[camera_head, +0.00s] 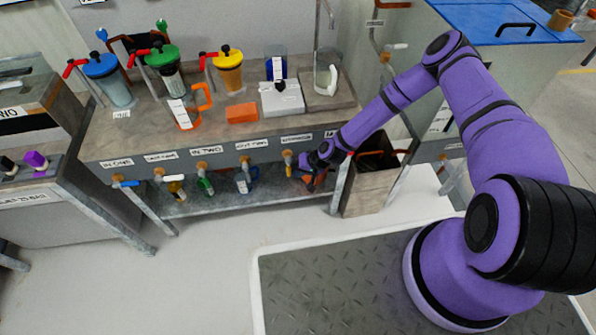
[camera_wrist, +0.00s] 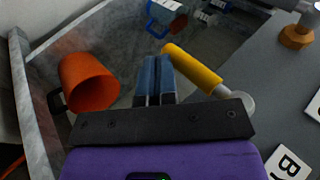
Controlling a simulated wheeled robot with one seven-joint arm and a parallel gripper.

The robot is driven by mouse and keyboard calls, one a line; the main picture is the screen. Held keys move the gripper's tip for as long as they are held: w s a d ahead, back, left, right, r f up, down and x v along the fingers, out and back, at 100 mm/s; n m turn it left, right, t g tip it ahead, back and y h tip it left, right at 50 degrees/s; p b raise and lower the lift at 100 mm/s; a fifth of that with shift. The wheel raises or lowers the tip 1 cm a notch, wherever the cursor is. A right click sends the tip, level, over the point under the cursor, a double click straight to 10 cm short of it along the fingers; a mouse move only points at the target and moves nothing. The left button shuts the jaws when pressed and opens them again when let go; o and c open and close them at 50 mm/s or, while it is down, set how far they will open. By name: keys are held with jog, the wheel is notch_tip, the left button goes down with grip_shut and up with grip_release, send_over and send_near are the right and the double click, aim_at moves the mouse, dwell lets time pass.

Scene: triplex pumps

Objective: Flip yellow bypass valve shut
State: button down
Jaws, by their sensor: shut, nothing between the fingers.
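The yellow bypass valve handle (camera_wrist: 193,68) shows in the wrist view, a short yellow bar running slantwise from a round grey pivot (camera_wrist: 240,101). Part of a white label (camera_wrist: 289,164) starting "BY" lies on the panel close to it. My gripper (camera_wrist: 155,62) is shut and empty, its blue fingertips just left of the handle's free end; I cannot tell whether they touch. In the head view the yellow handle (camera_head: 289,164) hangs below the bench front, just left of my gripper (camera_head: 309,184). My purple wrist stands close beside it there.
An orange cup (camera_wrist: 88,82) sits left of my fingers in the wrist view. A blue-handled jug (camera_wrist: 166,14) stands farther back. Other valves, one with a blue handle (camera_head: 126,183), line the bench front. A wooden bin (camera_head: 370,190) stands right of my gripper. The floor in front is clear.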

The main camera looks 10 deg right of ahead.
jog(key=v, duration=1)
jog(key=shift+d+r, duration=0.25)
jog(key=shift+r, duration=0.05)
jog(key=shift+s, duration=0.1)
